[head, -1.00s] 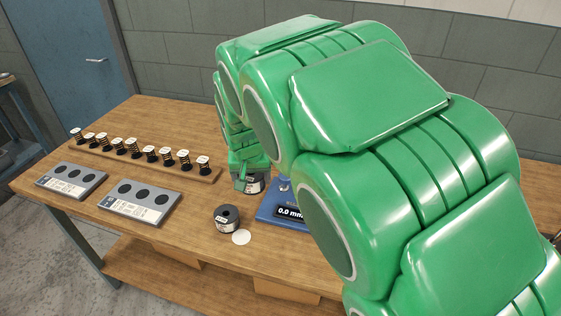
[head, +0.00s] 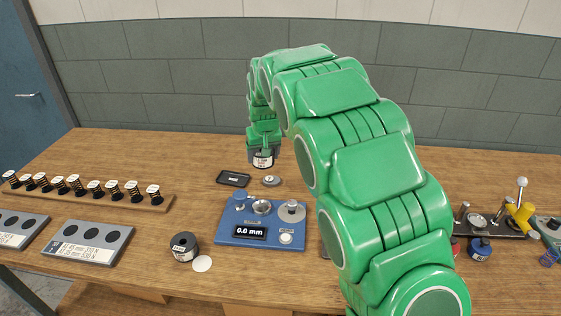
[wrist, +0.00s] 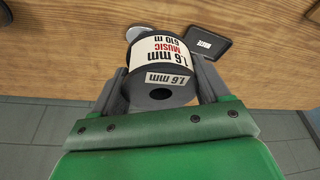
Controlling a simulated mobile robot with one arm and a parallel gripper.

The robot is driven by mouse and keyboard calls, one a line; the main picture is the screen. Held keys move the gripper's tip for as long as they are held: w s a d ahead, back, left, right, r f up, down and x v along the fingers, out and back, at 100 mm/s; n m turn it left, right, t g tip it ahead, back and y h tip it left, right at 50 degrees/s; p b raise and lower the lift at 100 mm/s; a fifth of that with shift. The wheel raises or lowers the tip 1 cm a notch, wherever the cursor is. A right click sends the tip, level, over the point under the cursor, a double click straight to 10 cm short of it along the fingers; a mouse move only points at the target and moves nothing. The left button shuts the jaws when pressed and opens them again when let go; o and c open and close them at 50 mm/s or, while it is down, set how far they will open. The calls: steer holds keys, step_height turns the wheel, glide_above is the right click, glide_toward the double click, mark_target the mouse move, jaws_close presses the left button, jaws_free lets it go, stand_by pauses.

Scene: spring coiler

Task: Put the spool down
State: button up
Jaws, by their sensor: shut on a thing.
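My gripper (head: 263,151) is shut on a dark grey wire spool (head: 264,161) with a white label. In the head view my gripper holds the spool near the back of the wooden bench (head: 190,152), behind the blue gauge. It looks raised above the bench top, though the exact gap is hard to tell. A second dark spool (head: 184,247) stands at the bench front beside a white disc (head: 202,264).
A small dark tray (head: 233,179) and a round metal piece (head: 271,181) lie below the held spool in the picture. A blue gauge (head: 262,230) reads 0.0 mm. Springs stand on a wooden rack (head: 90,196) at left, near grey hole blocks (head: 87,243). Tools stand at right.

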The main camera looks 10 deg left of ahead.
steer(key=w+d, duration=0.7)
glide_toward(280, 158)
steer(key=shift+x, duration=0.75)
steer(key=shift+w+a+f, duration=0.2)
steer(key=shift+w, duration=0.1)
steer(key=shift+w+f, duration=0.1)
steer(key=shift+f, duration=0.1)
steer(key=shift+w+f, duration=0.1)
steer(key=shift+f, duration=1.65)
steer(key=shift+f, duration=0.1)
